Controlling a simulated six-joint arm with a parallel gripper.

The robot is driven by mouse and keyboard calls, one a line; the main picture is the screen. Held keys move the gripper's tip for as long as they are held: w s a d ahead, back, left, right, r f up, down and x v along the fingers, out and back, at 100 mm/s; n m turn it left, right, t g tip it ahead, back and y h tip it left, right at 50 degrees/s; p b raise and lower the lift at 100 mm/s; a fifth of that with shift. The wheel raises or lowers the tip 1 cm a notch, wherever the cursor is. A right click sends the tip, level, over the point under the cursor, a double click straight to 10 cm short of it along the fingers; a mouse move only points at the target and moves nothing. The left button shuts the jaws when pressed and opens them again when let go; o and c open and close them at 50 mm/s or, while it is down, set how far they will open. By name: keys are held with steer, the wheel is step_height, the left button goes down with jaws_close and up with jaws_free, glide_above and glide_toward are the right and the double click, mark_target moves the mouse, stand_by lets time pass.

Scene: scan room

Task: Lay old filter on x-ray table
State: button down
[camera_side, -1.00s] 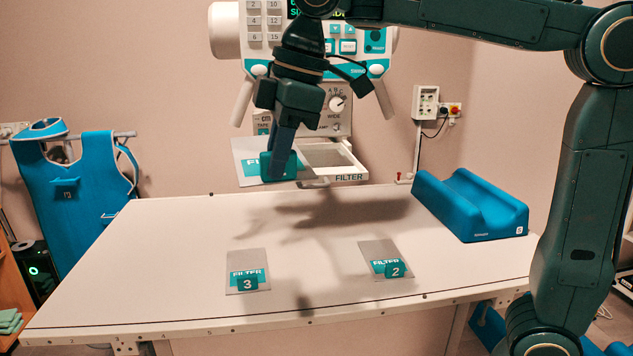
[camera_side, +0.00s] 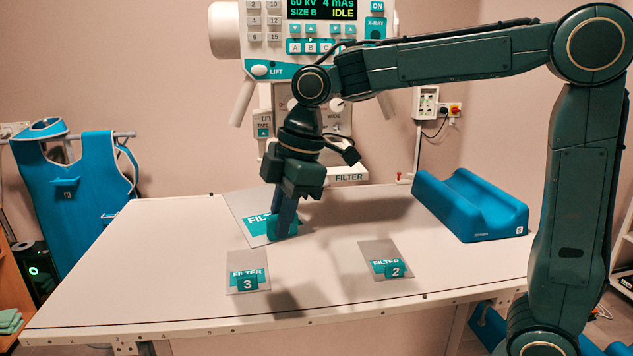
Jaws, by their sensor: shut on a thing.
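The old filter (camera_side: 246,208) is a grey metal plate with a teal "FILTER" label and a teal tab. My gripper (camera_side: 281,232) is shut on its tab. The plate is low over the back middle of the x-ray table (camera_side: 130,270); I cannot tell whether it touches the surface. My fingers hide part of its right side. Filter 3 (camera_side: 243,262) and filter 2 (camera_side: 378,251) lie flat on the table in front, to the left and right, apart from the held plate.
A blue cradle-shaped support (camera_side: 470,205) sits at the table's back right. The x-ray head (camera_side: 262,70) hangs behind, its filter slot (camera_side: 349,177) partly hidden by my arm. A blue apron (camera_side: 75,185) hangs at left. The table's left part is clear.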

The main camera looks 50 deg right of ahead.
steer(key=s+d+f+n, duration=0.1)
steer(key=s+d+f, duration=0.2)
steer(key=f, duration=0.2)
steer(key=s+d+f+n, duration=0.1)
steer(key=s+d+f, duration=0.25)
steer(key=f, duration=0.25)
steer(key=n+g, duration=0.2)
steer(key=n, duration=0.1)
glide_toward(342, 278)
steer(key=shift+s+a+f+y, duration=0.15)
steer(key=shift+a+f, duration=0.15)
steer(key=shift+f, duration=0.2)
steer(key=shift+w+a+f+y, duration=0.15)
steer(key=shift+a+f, duration=0.1)
steer(key=shift+f, duration=0.25)
steer(key=shift+w+d, duration=0.1)
steer(key=shift+d, duration=0.1)
steer(key=shift+d+x, duration=0.2)
steer(key=shift+x, duration=0.65)
steer(key=shift+d+x, duration=0.2)
steer(key=shift+x, duration=0.65)
steer(key=shift+f, duration=0.15)
